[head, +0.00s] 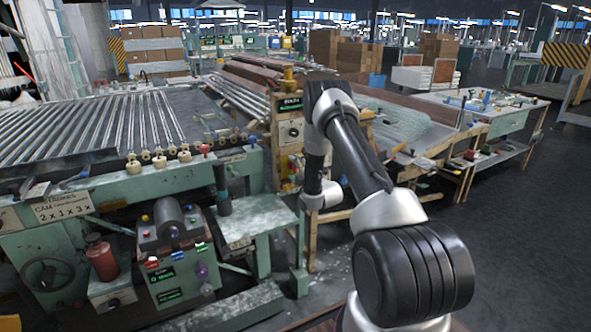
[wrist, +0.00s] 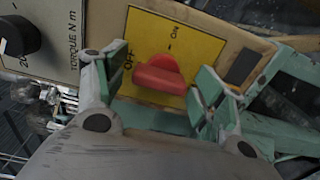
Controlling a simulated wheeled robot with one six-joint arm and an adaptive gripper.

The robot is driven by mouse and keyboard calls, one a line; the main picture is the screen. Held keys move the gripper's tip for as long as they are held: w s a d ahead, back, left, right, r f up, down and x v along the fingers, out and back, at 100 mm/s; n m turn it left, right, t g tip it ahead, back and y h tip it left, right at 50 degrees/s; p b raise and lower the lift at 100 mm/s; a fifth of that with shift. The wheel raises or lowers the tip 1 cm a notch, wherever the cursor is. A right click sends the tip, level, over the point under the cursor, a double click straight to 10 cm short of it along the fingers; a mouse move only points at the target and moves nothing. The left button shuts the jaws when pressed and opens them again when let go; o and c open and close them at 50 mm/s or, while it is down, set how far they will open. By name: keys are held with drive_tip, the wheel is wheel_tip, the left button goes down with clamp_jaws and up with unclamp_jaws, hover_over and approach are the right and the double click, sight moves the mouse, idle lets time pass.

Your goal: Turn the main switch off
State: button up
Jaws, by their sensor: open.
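The main switch is a red knob (wrist: 162,76) on a yellow plate (wrist: 200,45) in the wrist view. The plate carries the words OFF, left of the knob, and ON, above it. The knob's wide grip lies roughly crosswise in the picture, tilted slightly; I cannot tell which mark it points to. My gripper (wrist: 158,90) is open, one finger left of the knob and one right of it, with gaps on both sides. Contact is not visible. In the head view my arm hides the gripper and the red knob.
A black knob (wrist: 18,36) on a grey plate marked TORQUE N m (wrist: 68,30) is at upper left in the wrist view. In the head view, a green roller machine (head: 110,185) stands left of my arm. Open dark floor (head: 500,240) lies to the right.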

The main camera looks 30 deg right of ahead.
drive_tip(key=s, duration=1.2)
drive_tip(key=shift+d, duration=0.15)
